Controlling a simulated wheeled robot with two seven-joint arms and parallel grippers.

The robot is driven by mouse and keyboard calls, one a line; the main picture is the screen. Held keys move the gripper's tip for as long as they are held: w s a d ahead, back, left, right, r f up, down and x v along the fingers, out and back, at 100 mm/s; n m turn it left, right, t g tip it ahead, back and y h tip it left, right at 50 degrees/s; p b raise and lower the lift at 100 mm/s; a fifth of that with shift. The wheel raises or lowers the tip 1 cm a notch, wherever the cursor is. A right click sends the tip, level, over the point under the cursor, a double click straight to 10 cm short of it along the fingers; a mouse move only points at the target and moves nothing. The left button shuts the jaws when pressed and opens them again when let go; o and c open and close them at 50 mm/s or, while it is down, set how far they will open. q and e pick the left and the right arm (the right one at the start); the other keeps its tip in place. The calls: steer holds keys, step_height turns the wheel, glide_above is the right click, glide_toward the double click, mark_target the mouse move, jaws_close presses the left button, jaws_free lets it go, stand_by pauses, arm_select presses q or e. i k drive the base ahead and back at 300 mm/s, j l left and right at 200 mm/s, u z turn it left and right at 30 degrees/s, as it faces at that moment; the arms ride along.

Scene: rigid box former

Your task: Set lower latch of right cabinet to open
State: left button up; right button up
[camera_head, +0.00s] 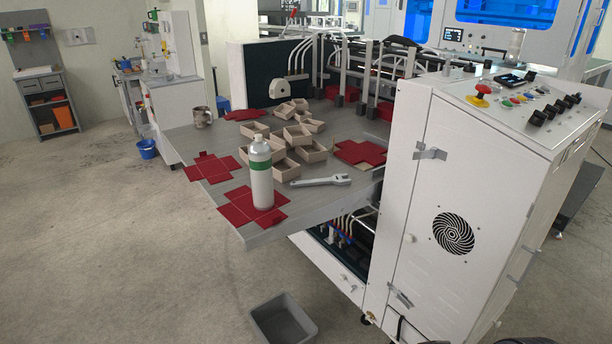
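The right cabinet (420,230) is a white box with a round black fan grille on its door, standing at the right of the machine. Its lower latch (400,295) is a small metal piece low at the door's left edge, and it looks tilted. It is too small to tell whether it is open or closed. An upper latch (430,152) of similar metal sits near the top of the same door. The door looks shut. Neither gripper can be made out in the head view.
A grey bin (284,320) stands on the floor left of the cabinet. The table (330,200) juts out left of it, with a bottle (260,180), wrench (321,181), red blanks and small boxes. Dark shapes at the bottom edge are unclear. Floor at left is clear.

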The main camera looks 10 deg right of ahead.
mark_target(404, 302)
steer(key=l+z, duration=0.1)
steer(key=z, duration=0.7)
steer(key=i+z, duration=0.1)
steer(key=z, duration=0.3)
